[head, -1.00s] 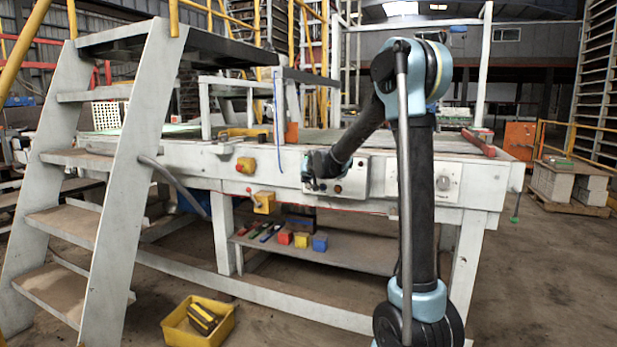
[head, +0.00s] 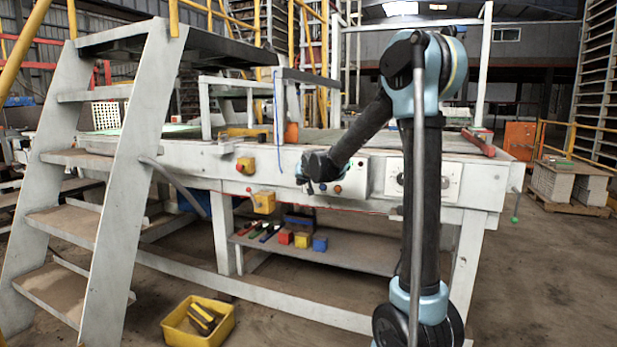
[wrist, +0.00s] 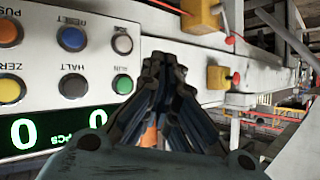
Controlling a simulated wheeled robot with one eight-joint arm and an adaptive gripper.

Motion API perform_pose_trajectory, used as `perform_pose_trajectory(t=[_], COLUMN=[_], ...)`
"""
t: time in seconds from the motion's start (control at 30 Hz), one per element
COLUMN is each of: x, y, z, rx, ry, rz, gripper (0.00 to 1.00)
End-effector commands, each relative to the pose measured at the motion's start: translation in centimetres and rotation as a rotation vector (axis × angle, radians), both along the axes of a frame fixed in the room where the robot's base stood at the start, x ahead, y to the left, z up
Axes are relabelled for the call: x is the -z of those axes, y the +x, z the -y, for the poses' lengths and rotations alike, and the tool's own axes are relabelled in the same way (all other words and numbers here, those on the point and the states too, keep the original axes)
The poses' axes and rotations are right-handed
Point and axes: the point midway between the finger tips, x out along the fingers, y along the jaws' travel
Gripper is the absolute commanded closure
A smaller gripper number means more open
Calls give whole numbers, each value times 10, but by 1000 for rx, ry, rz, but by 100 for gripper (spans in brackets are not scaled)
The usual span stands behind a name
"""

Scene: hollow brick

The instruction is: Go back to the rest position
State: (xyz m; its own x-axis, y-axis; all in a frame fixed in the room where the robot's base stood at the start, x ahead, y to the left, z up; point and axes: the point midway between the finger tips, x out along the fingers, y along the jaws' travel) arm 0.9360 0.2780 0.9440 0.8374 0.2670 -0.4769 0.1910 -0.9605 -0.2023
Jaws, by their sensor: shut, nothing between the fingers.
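My gripper (head: 308,188) is in front of the bench's white front rail, at the left end of the button panel (head: 350,177). In the wrist view my gripper (wrist: 158,68) is shut, with its fingers together and nothing between them. The wrist view shows the button panel (wrist: 45,95) close by on the left, with several coloured buttons and a green lit display. From these views I cannot tell the exact gap between the fingers and the panel.
A yellow switch box (head: 264,202) and a red-knobbed box (head: 245,165) stick out of the rail left of my gripper. Coloured blocks (head: 302,240) lie on the lower shelf. A yellow crate (head: 197,322) is on the floor by the white stairs (head: 100,200). Floor at the right front is open.

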Motion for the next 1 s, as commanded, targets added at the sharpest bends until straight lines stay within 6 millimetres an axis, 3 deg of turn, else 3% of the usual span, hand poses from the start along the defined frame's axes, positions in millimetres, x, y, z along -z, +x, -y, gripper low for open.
perform_pose_trajectory(t=[0.33,0.47,0.67,1.0], x=[0,0,3,24], y=[0,-7,-46,-145], z=[0,10,58,146], rx=[0,7,40,89], ry=[0,-11,-61,-154], rz=[0,-14,-85,-253], gripper=[100,100,100,100])
